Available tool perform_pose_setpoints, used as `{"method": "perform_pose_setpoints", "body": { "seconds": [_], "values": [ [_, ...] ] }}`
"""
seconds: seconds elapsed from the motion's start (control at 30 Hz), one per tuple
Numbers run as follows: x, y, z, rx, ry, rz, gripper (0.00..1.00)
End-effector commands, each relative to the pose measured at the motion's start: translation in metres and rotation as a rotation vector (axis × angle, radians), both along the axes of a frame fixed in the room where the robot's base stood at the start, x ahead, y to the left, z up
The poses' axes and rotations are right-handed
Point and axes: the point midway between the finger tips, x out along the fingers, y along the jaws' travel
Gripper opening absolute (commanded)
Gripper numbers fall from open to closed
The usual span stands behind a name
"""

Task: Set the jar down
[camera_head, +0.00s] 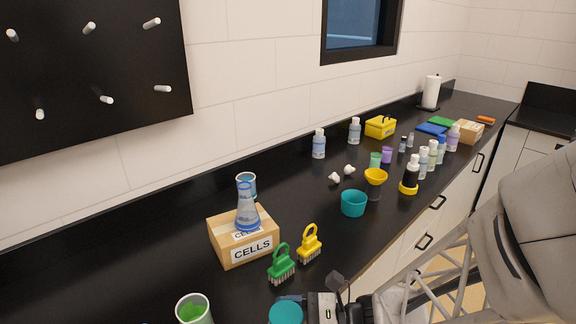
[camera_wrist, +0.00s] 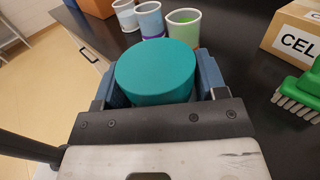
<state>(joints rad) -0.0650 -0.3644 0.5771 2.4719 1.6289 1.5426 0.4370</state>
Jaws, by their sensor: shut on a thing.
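The teal jar (camera_wrist: 155,70) is between the two blue fingers of my gripper (camera_wrist: 160,82) in the wrist view, with its round flat teal top facing the camera. My gripper is shut on it. In the head view, the jar (camera_head: 285,313) shows at the bottom edge beside my gripper (camera_head: 300,300), partly cut off by the frame. The jar's lower part is hidden, and I cannot tell whether it touches the black counter (camera_head: 130,262).
A cup with green contents (camera_head: 194,310) stands left of the jar. A cardboard box (camera_head: 225,243) bears a blue flask (camera_head: 247,212). Green (camera_head: 282,268) and yellow (camera_head: 309,247) brushes stand near the box. A teal bowl (camera_head: 353,204) is farther along. Counter left of the box is clear.

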Motion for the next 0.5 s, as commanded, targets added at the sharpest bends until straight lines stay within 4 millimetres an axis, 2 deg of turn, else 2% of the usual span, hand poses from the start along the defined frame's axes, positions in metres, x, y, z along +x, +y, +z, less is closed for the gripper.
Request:
{"method": "perform_pose_setpoints", "body": {
  "seconds": [0.5],
  "values": [
    [0.072, 0.042, -0.008, 0.0, 0.001, 0.001, 0.39]
  ]
}}
